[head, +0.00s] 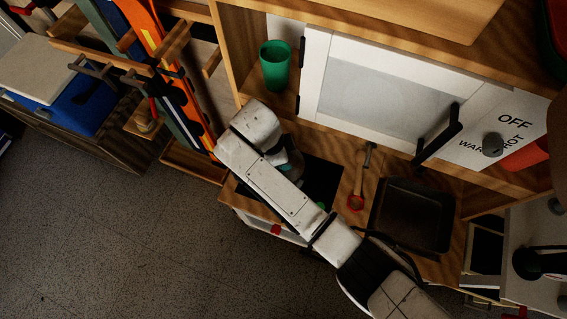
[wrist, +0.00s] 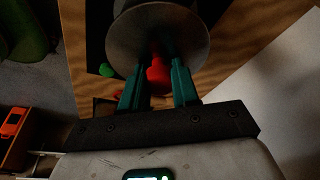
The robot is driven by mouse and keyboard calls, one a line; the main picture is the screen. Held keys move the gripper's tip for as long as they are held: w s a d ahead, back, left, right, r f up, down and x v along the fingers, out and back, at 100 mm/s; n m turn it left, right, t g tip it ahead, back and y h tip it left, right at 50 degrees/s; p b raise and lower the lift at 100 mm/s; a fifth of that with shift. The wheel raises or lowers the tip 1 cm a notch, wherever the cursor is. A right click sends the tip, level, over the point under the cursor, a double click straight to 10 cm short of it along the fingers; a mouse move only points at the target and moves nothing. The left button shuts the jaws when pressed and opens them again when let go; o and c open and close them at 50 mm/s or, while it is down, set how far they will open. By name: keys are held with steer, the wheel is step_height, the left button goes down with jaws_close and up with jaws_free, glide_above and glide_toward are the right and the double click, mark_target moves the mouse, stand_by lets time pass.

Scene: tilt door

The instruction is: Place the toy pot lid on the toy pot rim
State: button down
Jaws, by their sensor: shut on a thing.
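In the wrist view, the toy pot lid (wrist: 135,38) is a grey round disc with a red knob (wrist: 158,74). My gripper (wrist: 158,68) has green fingers on both sides of the knob and is shut on it. The lid is over a black panel on the wooden toy kitchen. I cannot make out the toy pot for sure; the lid covers much of what lies beyond it. In the head view, my arm hides the gripper and most of the spot around the black hob (head: 325,182).
A red-headed utensil (head: 356,200) and a dark square basin (head: 412,215) are right of the hob. A white door (head: 375,88) with a black handle (head: 438,138) stands behind. A green cup (head: 275,65) is on the shelf.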

steer(key=shift+f+b, duration=0.35)
steer(key=shift+f, duration=0.3)
steer(key=c, duration=0.8)
jaws_free()
steer(key=shift+o, duration=0.5)
steer(key=shift+o, duration=1.3)
steer(key=shift+r, duration=0.1)
steer(key=w+v, duration=0.1)
steer(key=v, duration=0.9)
steer(key=shift+s+r+p, duration=0.3)
steer(key=shift+s+p, duration=0.15)
steer(key=shift+s, duration=0.05)
